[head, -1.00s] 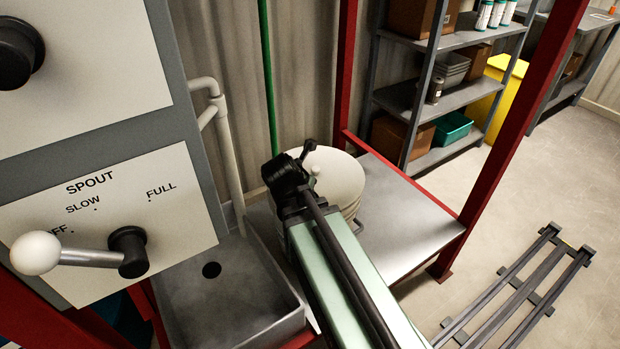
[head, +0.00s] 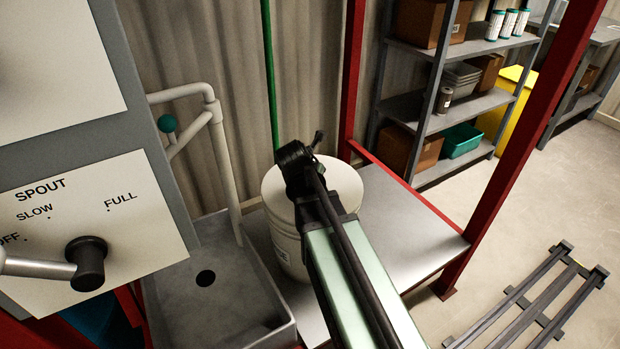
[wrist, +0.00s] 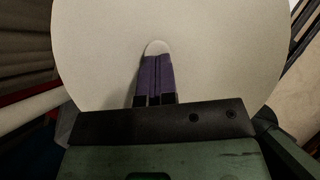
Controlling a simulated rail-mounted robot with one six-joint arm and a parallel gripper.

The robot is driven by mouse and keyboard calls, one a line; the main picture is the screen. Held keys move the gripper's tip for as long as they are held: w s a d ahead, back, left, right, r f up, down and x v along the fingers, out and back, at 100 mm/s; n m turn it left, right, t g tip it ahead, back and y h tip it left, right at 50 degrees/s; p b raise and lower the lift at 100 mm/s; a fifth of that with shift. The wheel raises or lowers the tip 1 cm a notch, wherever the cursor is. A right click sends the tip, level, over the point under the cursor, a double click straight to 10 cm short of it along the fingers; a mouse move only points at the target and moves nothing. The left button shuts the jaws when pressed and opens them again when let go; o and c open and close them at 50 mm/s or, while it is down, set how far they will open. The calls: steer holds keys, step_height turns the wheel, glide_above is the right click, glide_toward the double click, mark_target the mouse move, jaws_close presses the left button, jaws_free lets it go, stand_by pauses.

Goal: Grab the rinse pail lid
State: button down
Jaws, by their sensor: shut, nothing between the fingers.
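The rinse pail (head: 288,248) is a pale ribbed bucket on the metal bench beside the sink. Its round cream lid (head: 342,185) lies on top, partly covered by my arm in the head view. In the wrist view the lid (wrist: 220,60) fills most of the picture. A small pale rounded knob (wrist: 157,46) shows on the lid just past my fingertips. My gripper (wrist: 157,60) has its two purple fingers shut together and empty, over the lid and pointing at the knob. I cannot tell if the fingertips touch it. My arm hides the fingers in the head view.
A metal sink (head: 205,310) lies left of the pail, with a pale pipe (head: 228,180) rising behind it. The spout panel (head: 75,225) is at the left. Red frame posts (head: 520,140) stand to the right. The bench (head: 400,225) right of the pail is clear.

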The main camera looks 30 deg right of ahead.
steer(key=s+a, duration=0.2)
steer(key=a, duration=0.1)
steer(key=shift+s+f, duration=0.1)
steer(key=shift+s, duration=0.15)
steer(key=shift+w+d, duration=0.1)
stand_by(0.8)
